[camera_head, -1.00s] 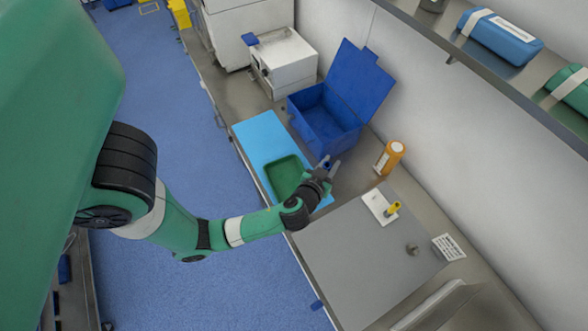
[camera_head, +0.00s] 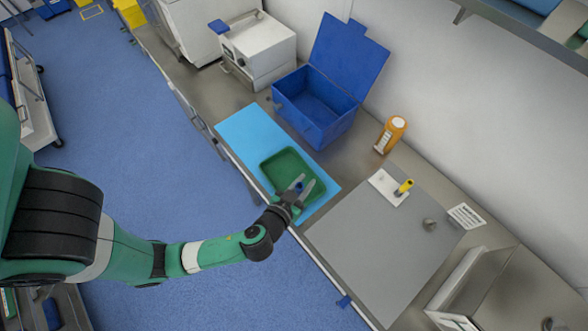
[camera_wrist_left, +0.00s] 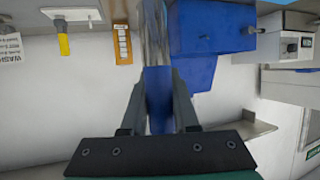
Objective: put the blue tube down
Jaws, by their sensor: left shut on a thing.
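The blue tube (camera_wrist_left: 158,92) stands between the two fingers of my left gripper in the left wrist view. In the head view the gripper appears over the near right part of a green tray (camera_head: 275,166). The tray lies on a light blue mat (camera_head: 240,135). I cannot tell the height of the tube above the tray. My right gripper is not in view.
An open blue box (camera_head: 318,130) stands behind the mat. An orange bottle (camera_head: 390,136) and a white holder (camera_head: 380,186) with a yellow-topped tube (camera_head: 404,187) are to the right. A grey mat (camera_head: 370,260) is mostly bare. A white machine (camera_head: 258,45) stands at the back.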

